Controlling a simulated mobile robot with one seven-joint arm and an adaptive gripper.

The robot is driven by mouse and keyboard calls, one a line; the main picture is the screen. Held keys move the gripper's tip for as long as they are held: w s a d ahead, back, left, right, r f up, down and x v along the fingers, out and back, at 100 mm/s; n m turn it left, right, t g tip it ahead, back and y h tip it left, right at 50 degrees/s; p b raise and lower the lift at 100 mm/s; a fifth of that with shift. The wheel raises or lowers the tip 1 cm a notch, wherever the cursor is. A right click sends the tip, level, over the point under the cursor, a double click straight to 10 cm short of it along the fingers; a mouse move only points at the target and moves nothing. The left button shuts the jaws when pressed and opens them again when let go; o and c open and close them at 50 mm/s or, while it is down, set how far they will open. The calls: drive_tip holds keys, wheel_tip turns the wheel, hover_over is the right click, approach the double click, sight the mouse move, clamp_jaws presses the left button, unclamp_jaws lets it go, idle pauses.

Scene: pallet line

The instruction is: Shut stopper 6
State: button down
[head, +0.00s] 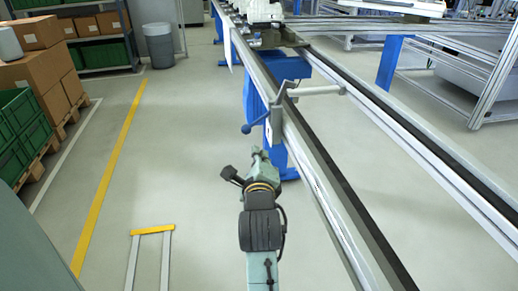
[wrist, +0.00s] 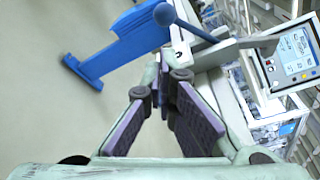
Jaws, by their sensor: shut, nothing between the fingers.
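The stopper (head: 315,91) is on the near conveyor rail in the head view, with its pale bar reaching across the lane between the two rails. Its lever ends in a blue ball knob (head: 246,128) hanging out on the left side of the rail. In the wrist view the knob (wrist: 164,14) and lever are at the top, beyond the fingertips. A small white tag (wrist: 181,54) sits by the lever; its mark is not clearly readable. My gripper (head: 258,157) is shut and empty, just below the knob in the head view and apart from it.
The long conveyor rail (head: 330,193) runs along my right, with a blue support leg (head: 255,100) beneath. Green crates (head: 22,130) and cardboard boxes (head: 38,72) stand at left. A grey bin (head: 159,46) stands farther back.

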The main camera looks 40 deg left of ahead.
drive_tip(key=r+p+x, duration=0.1)
drive_tip(key=p+x, duration=0.1)
drive_tip(key=x, duration=0.6)
drive_tip(key=shift+w+a+f, duration=0.2)
drive_tip(key=shift+w+f, duration=0.1)
drive_tip(key=shift+f, duration=0.25)
